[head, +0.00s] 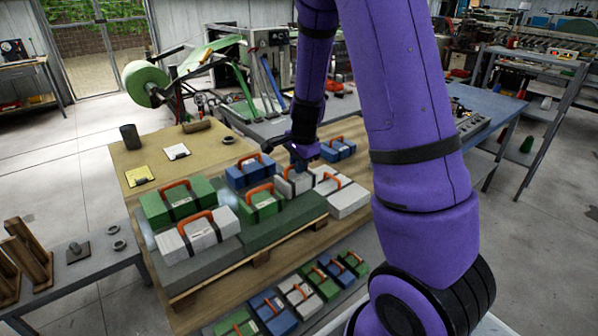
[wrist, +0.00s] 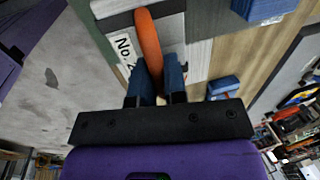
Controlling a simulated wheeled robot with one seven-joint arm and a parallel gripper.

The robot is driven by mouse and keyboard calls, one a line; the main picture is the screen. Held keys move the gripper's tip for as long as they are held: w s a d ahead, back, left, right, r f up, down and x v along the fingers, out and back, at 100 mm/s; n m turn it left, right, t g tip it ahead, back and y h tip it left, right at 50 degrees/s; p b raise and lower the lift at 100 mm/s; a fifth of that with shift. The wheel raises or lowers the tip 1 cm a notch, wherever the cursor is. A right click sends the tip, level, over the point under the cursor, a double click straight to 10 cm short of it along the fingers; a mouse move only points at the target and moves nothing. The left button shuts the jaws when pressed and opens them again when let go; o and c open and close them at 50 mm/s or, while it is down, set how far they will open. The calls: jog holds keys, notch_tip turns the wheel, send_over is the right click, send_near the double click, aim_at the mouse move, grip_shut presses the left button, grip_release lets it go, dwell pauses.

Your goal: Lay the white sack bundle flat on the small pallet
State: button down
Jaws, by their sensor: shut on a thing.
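My gripper (head: 300,163) reaches down over the bundles on the table. In the wrist view my gripper (wrist: 155,75) has its two blue fingers shut on the orange handle of a white sack bundle (wrist: 118,22). This bundle (head: 291,186) also shows in the head view, partly hidden by my gripper. I cannot tell whether it is lifted clear of what is under it. A low wooden pallet (head: 262,258) shows its edge below the bundles at the table's front.
Another white bundle (head: 341,196) lies close on the right, and one (head: 200,236) at the front left. Green bundles (head: 178,202) and blue bundles (head: 250,170) crowd around. A lower row of small bundles (head: 297,292) is in front. The table's back left (head: 215,155) has some free room.

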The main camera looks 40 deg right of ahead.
aim_at(304, 177)
jog(key=shift+f, duration=1.25)
jog(key=shift+f, duration=0.1)
jog(key=c, duration=1.2)
grip_release()
jog(key=shift+o, duration=0.2)
notch_tip(304, 177, up, 12)
jog(key=s, duration=0.2)
jog(key=s+a+r+n+t, duration=0.1)
jog(key=s+a+r+n, duration=0.3)
jog(key=s, duration=0.4)
jog(key=s+a+r+n+t, duration=0.1)
jog(key=s+a+r+n, duration=0.3)
jog(key=s+r+n, duration=0.3)
jog(key=s+a+r+n+t, duration=0.1)
jog(key=s+a+r+n, duration=0.4)
jog(key=s, duration=0.4)
jog(key=shift+s+r+n, duration=0.15)
jog(key=shift+s+n, duration=0.1)
jog(key=shift+n, duration=0.55)
